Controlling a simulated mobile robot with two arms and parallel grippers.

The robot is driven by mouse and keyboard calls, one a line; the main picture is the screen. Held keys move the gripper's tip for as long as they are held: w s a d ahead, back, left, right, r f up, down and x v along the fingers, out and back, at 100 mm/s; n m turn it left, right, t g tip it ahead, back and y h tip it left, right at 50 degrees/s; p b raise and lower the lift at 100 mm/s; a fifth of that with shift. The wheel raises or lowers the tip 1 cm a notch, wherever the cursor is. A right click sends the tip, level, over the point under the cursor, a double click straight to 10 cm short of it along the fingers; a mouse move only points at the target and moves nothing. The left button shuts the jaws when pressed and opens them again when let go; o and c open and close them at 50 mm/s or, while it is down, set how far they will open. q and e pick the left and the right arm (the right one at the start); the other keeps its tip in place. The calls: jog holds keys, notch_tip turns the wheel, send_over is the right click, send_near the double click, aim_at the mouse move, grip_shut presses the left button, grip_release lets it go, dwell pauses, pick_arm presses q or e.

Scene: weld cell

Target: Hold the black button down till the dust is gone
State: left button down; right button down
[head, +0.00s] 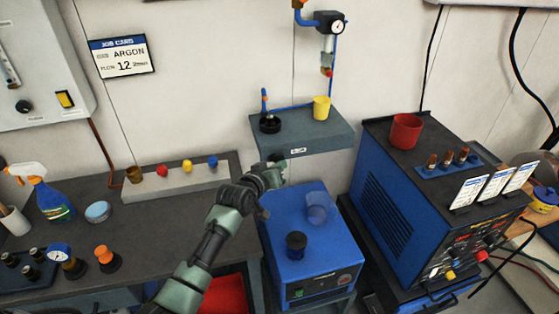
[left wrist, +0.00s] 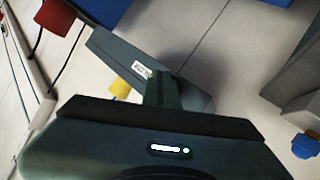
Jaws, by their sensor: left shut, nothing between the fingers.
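A round black piece (head: 270,124), which looks like the black button, sits at the left end of a grey wall shelf (head: 325,140). A thin blue tube with an orange tip (head: 264,101) stands behind it. No dust can be made out at this size. My left gripper (head: 279,160) is in front of and below the shelf's left end, apart from the black piece. In the left wrist view its fingers (left wrist: 162,88) are shut and empty, in front of the shelf's labelled face (left wrist: 143,72). My right gripper is out of view.
A yellow cup (head: 321,107) stands on the shelf's right part. Below is a blue box (head: 330,262) with a black knob (head: 296,246) and a translucent blue cup (head: 317,208). A blue welder (head: 395,215) is at right. A bench (head: 140,220) with coloured knobs is at left.

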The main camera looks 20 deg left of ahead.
pick_arm(q)
jog(key=shift+w+a+r+b, duration=0.1)
jog(key=shift+w+a+b, duration=0.25)
jog(key=shift+w, duration=0.1)
dwell(2.0)
dwell(1.0)
jog(key=shift+s+d+p, duration=0.55)
jog(key=shift+s+p, duration=0.3)
jog(key=shift+p, duration=0.1)
jog(key=s+d+p, duration=0.1)
jog(key=s+p, duration=0.1)
jog(key=s+d+p, duration=0.2)
